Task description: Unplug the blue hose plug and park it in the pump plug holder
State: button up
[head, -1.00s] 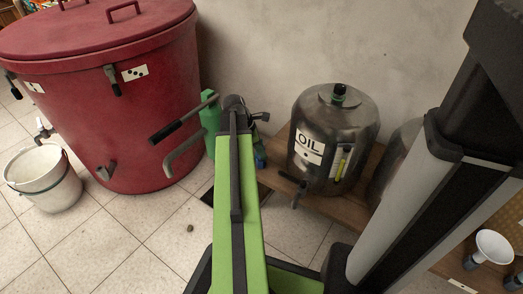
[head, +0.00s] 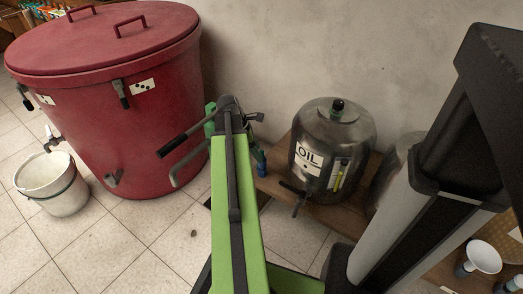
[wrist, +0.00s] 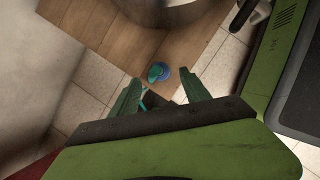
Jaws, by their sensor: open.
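A small blue piece (head: 260,158), which looks like the blue hose plug, shows just right of my arm's far end, low by the wooden shelf. In the wrist view a round blue and teal piece (wrist: 159,72) lies just beyond my fingertips, by the shelf edge. My gripper (wrist: 160,80) is open, its two green fingers apart on either side of the line to that piece, with nothing clearly held. I cannot make out the plug holder.
A large red lidded vat (head: 150,95) stands left, with a white bucket (head: 50,188) beside it. A steel OIL tank (head: 335,130) stands on the wooden shelf (head: 270,185) at right. A black handle (head: 180,140) juts left near my arm's end. Tiled floor at front left is clear.

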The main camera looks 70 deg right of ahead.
jog(key=p+v, duration=0.8)
jog(key=v, duration=0.2)
jog(key=shift+a+r, duration=0.15)
jog(key=shift+r, duration=0.2)
jog(key=shift+w, duration=0.1)
